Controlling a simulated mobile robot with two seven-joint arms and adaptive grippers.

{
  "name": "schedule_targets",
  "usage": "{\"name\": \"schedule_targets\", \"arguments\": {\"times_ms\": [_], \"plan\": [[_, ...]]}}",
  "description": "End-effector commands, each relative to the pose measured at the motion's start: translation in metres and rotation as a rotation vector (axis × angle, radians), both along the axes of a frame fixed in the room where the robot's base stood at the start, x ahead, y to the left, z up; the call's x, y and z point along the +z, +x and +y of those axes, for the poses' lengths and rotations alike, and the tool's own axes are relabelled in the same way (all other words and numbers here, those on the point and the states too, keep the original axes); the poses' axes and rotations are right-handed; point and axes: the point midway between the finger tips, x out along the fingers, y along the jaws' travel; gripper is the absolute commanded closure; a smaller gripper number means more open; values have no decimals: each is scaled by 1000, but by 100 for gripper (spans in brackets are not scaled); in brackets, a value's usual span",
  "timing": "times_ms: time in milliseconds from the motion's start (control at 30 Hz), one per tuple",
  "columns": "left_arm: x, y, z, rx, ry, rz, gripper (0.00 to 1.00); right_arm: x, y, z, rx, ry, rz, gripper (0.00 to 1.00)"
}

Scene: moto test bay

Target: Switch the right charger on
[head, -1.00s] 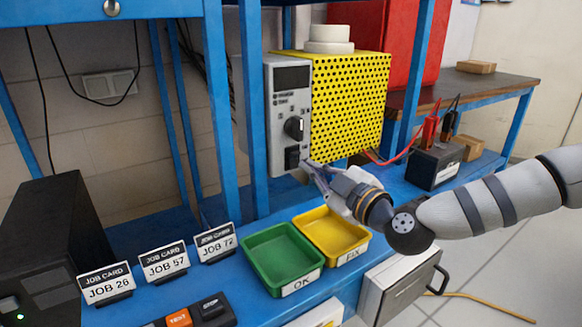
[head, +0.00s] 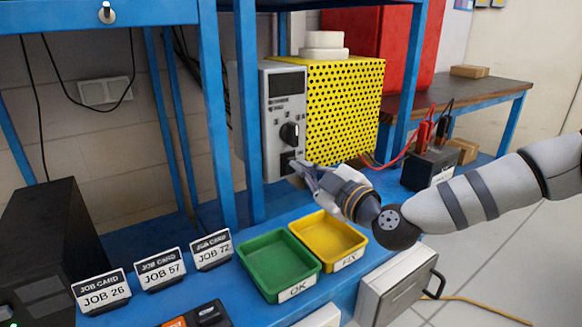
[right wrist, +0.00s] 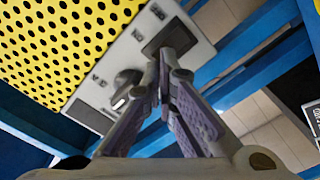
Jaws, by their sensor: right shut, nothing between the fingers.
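The charger is a yellow perforated box (head: 345,110) with a grey front panel (head: 284,105). The panel carries a dark display, a black round knob (head: 289,133) and a black switch (head: 287,161) near its bottom. My right gripper (head: 296,167) is shut and empty, its fingertips at the switch and partly covering it. In the right wrist view, the fingertips (right wrist: 165,62) overlap the edge of the dark switch (right wrist: 172,38); I cannot tell whether they touch it. The knob (right wrist: 124,84) shows beside the fingers. The switch's position is unclear. My left gripper is out of view.
A green tray (head: 252,281) and a yellow tray (head: 338,263) lie on the blue bench below my right arm. Job cards (head: 160,269) stand to the left, by a black box (head: 45,240). A blue post (head: 248,110) rises just left of the panel.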

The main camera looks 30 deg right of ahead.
Motion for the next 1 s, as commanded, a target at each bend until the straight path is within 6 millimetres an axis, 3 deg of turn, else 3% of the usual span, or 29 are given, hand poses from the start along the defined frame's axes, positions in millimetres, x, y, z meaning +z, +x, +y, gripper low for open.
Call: {"name": "schedule_targets", "arguments": {"times_ms": [567, 1000], "plan": [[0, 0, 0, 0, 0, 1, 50, 0, 1, 0, 0, 0, 0, 100], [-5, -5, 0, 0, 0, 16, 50, -1, 16, 1, 0, -1, 1, 100]]}}
